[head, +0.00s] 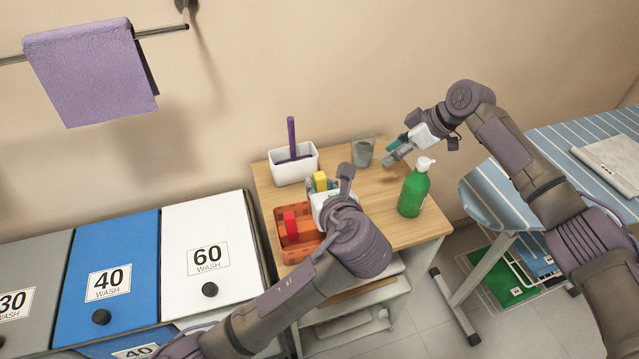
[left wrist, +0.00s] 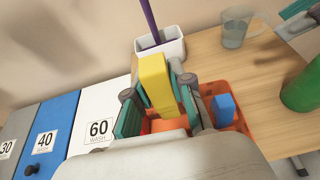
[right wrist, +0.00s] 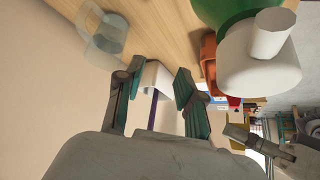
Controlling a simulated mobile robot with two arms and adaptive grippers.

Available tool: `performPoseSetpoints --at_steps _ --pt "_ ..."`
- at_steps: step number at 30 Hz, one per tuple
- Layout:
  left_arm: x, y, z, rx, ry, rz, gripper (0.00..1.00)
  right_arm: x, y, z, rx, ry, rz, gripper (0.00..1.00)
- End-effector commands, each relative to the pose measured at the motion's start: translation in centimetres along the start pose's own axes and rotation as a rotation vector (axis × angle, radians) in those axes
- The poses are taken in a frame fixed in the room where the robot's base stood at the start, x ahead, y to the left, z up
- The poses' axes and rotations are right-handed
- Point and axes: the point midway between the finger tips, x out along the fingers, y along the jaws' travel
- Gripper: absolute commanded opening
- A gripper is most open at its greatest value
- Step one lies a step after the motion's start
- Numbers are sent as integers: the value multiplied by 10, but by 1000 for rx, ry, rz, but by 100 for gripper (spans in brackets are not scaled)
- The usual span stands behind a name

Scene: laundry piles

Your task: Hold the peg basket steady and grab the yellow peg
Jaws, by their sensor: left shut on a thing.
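The yellow peg (head: 320,180) stands upright between the fingers of my left gripper (head: 323,187), which is shut on it. In the left wrist view the yellow peg (left wrist: 156,82) rises between the teal finger pads. The orange peg basket (head: 304,249) is on the small wooden table, below and beside my left gripper, which hides part of it. A red peg (head: 290,224) is in the basket, and a blue peg (left wrist: 224,108) shows in it in the left wrist view. My right gripper (head: 396,150) is open and empty, apart from the basket, near the back of the table.
A white pot (head: 293,168) with a purple stick stands behind the basket. A clear cup (head: 362,152) and a green pump bottle (head: 413,190) stand near my right gripper. Wash bins (head: 208,235) are at the left, a striped ironing board (head: 480,195) at the right.

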Motion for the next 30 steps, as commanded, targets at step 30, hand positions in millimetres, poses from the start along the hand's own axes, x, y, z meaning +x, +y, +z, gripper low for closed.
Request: performPoseSetpoints --at_steps 30 --pt "0 0 0 0 0 0 2 -73 65 100 132 77 96 38"
